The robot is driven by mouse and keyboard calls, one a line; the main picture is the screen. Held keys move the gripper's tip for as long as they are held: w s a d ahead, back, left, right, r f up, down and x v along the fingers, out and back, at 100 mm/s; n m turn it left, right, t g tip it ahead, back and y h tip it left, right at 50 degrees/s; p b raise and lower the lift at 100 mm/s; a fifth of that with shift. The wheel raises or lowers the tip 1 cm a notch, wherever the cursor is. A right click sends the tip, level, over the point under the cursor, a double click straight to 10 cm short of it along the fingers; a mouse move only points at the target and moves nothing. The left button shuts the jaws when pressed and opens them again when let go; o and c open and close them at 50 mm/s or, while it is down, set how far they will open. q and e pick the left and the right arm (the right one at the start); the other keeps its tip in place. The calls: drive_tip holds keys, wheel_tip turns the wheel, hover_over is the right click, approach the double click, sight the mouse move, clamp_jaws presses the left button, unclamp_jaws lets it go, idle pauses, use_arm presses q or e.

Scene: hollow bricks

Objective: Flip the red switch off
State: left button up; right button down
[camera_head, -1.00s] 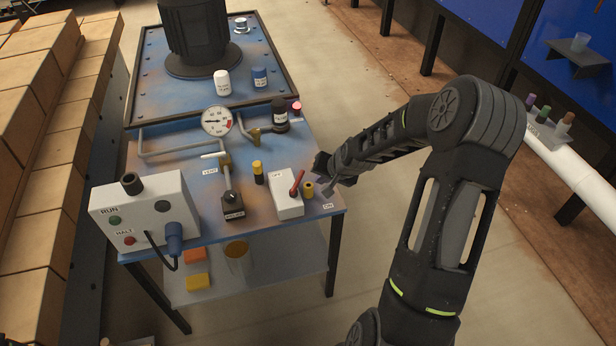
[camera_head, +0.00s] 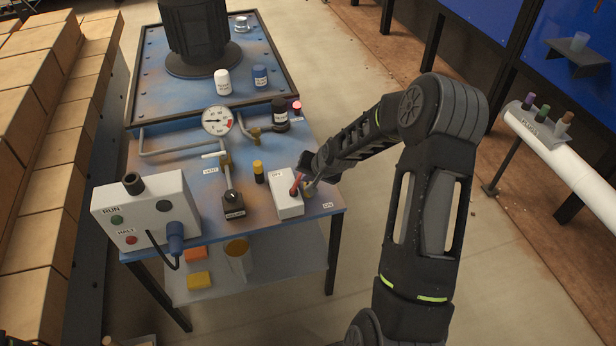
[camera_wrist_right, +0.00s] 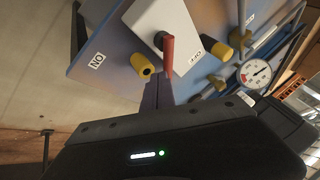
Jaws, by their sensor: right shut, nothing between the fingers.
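The red switch (camera_head: 296,185) is a lever on top of a white box (camera_head: 289,206) near the table's right front corner. An OFF label lies on the box's far end and an ON label (camera_head: 330,205) on the table to its right. My right gripper (camera_head: 308,189) is shut and empty, close to the lever's right side; I cannot tell whether it touches. In the right wrist view the lever (camera_wrist_right: 168,56) stands just beyond the dark fingers (camera_wrist_right: 156,92), between the ON and OFF labels. My left gripper is not in view.
A yellow-topped post (camera_head: 258,168) stands left of the box, and a short yellow cylinder (camera_wrist_right: 141,64) sits close to the fingers. A black valve block (camera_head: 234,206), a gauge (camera_head: 217,121) and a RUN/HALT box (camera_head: 145,212) stand further left.

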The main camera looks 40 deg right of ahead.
sight(300, 177)
drive_tip(key=shift+n, duration=0.3)
drive_tip(key=shift+w+n+y+b, duration=0.2)
drive_tip(key=shift+n+y+b, duration=0.15)
drive_tip(key=shift+b, duration=0.35)
drive_tip(key=shift+w+d+n+y+b, duration=0.1)
drive_tip(key=shift+w+n+y+b, duration=0.2)
drive_tip(key=shift+n+b, duration=0.2)
drive_tip(key=n+y, duration=0.1)
drive_tip(key=w+n+y+b, duration=0.1)
drive_tip(key=n, duration=0.1)
drive_tip(key=shift+w+a+n+g, duration=0.15)
drive_tip(key=shift+a+n+g, duration=0.1)
drive_tip(key=shift+a+g, duration=0.05)
drive_tip(key=shift+w+a+b, duration=0.15)
drive_tip(key=shift+w+b, duration=0.05)
drive_tip(key=shift+b, duration=0.15)
drive_tip(key=shift+w, duration=0.1)
drive_tip(key=shift+s+a, duration=0.1)
drive_tip(key=shift+s, duration=0.75)
